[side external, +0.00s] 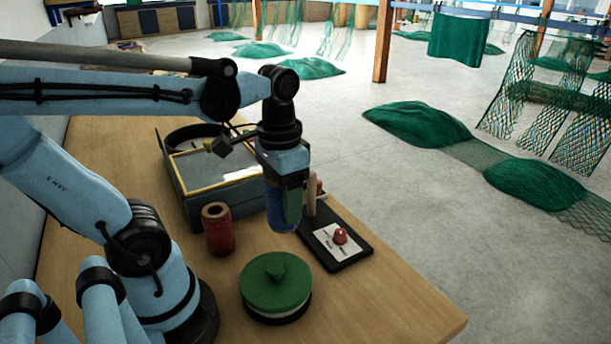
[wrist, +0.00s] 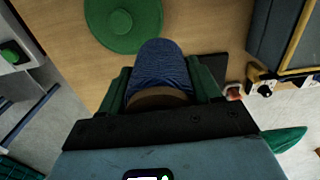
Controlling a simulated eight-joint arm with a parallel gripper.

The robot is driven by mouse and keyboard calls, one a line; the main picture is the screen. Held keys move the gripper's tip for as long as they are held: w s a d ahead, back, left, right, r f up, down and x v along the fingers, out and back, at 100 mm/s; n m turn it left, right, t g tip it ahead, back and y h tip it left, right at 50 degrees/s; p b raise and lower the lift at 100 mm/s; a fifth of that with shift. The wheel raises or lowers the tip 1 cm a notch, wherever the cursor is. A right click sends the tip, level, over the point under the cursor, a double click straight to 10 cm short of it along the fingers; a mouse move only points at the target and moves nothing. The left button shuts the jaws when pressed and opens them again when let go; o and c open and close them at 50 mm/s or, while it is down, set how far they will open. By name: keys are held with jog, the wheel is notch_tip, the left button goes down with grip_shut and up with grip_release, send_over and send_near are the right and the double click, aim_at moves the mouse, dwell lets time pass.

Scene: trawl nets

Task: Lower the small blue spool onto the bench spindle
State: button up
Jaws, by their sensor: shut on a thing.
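My gripper (side external: 284,210) points down over the bench, its green fingers closed on the small blue spool (side external: 275,215). In the wrist view the blue spool (wrist: 158,65) sits between the two green fingers (wrist: 160,78), with a tan rim at its near end. A pale wooden peg (side external: 311,197), which looks like the bench spindle, stands upright just right of my gripper, at the far left end of a black base plate (side external: 354,254). The gripper hides its surroundings partly. The spool appears beside the peg, not around it; their exact distance in depth is unclear.
A red knob (side external: 340,236) sits on a white label on the base plate. A green round lidded thing (side external: 276,283) and a red spool (side external: 217,230) stand on the wooden bench (side external: 400,308). A grey tray (side external: 232,208) lies behind. Green nets (side external: 417,122) lie on the floor.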

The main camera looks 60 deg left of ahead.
jog(key=w+a+r, duration=0.1)
jog(key=w+a, duration=0.2)
jog(key=w, duration=0.1)
jog(key=w+a+r, duration=0.2)
jog(key=w+a, duration=0.1)
jog(key=w, duration=0.1)
jog(key=w+a+r, duration=0.2)
jog(key=w+a, duration=0.2)
jog(key=shift+r, duration=0.25)
jog(key=shift+f, duration=1.4)
jog(key=shift+f, duration=0.1)
jog(key=shift+f, duration=5.8)
jog(key=shift+f, duration=0.1)
jog(key=o, duration=1.2)
